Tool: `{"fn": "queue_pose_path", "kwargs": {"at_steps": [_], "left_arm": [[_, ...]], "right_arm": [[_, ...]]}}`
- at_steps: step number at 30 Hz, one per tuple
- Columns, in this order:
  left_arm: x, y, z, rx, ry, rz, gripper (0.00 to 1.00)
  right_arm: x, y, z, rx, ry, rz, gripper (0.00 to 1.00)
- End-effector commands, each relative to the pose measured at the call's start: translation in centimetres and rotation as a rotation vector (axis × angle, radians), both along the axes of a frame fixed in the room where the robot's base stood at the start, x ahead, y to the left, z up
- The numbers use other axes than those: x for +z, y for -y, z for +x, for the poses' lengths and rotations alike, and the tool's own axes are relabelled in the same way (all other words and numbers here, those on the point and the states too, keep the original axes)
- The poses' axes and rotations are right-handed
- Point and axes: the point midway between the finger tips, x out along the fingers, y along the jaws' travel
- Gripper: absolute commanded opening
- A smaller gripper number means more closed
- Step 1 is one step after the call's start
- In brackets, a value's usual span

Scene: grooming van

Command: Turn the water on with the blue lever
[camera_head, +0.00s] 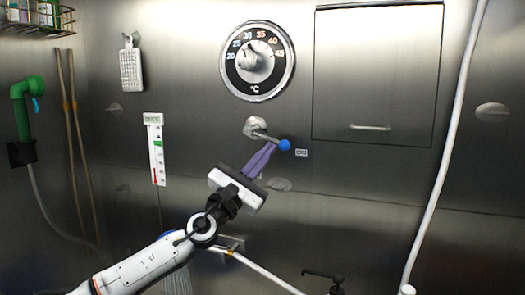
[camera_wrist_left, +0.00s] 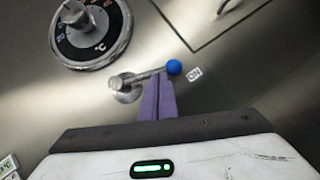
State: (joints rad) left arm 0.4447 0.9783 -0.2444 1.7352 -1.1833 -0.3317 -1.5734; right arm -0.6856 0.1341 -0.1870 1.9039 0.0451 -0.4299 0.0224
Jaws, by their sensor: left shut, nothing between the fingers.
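The lever is a metal arm with a blue ball (camera_head: 284,145) on its right end, on a round metal mount (camera_head: 256,126) on the steel wall. It points right and slightly down in the head view. The blue ball also shows in the left wrist view (camera_wrist_left: 174,67). My left gripper (camera_head: 270,147) is shut and empty, its purple fingers just below the lever. In the left wrist view the fingertips (camera_wrist_left: 160,78) overlap the lever arm beside the ball. I cannot tell whether they touch it. My right gripper is not in view.
A temperature dial (camera_head: 257,62) is above the lever and a closed cabinet door (camera_head: 376,75) is at upper right. A small label (camera_head: 301,153) is right of the ball. A white hose (camera_head: 450,140) hangs on the right. A green sprayer (camera_head: 22,105) is at far left.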

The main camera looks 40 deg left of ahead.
Motion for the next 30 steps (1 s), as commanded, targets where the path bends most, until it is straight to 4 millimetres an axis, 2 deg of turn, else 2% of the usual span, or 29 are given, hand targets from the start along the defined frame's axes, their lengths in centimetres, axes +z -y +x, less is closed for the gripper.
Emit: {"fn": "queue_pose_path", "kwargs": {"at_steps": [6,23,30], "left_arm": [[0.3,0.2,0.1,0.000,-0.001,0.001,0.00],[0.1,0.4,0.0,-0.002,-0.004,0.004,0.00],[-1.3,0.3,-1.9,-0.002,-0.006,0.005,0.00]], "right_arm": [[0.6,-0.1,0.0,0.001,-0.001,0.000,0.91],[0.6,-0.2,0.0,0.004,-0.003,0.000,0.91],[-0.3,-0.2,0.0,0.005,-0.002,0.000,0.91]]}}
